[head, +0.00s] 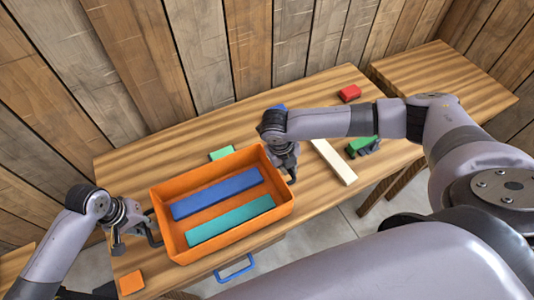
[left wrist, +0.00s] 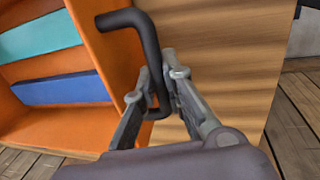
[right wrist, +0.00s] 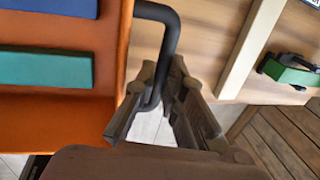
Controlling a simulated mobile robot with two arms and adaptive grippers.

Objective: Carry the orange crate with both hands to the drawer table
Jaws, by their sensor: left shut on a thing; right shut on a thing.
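The orange crate (head: 168,240) is over the front left part of a wooden table (head: 130,165) with a blue-handled drawer front (head: 235,268). It holds a blue bar (head: 215,193) and a teal bar (head: 230,220). My left gripper (left wrist: 155,98) is shut on the crate's black left handle (left wrist: 147,38). My right gripper (right wrist: 158,95) is shut on the black right handle (right wrist: 170,35). The crate looks about level; I cannot tell whether its bottom touches the tabletop.
A green block (head: 222,153) lies behind the crate, and an orange block (head: 131,282) at the front left corner. Another wooden table (head: 450,75) stands at far right.

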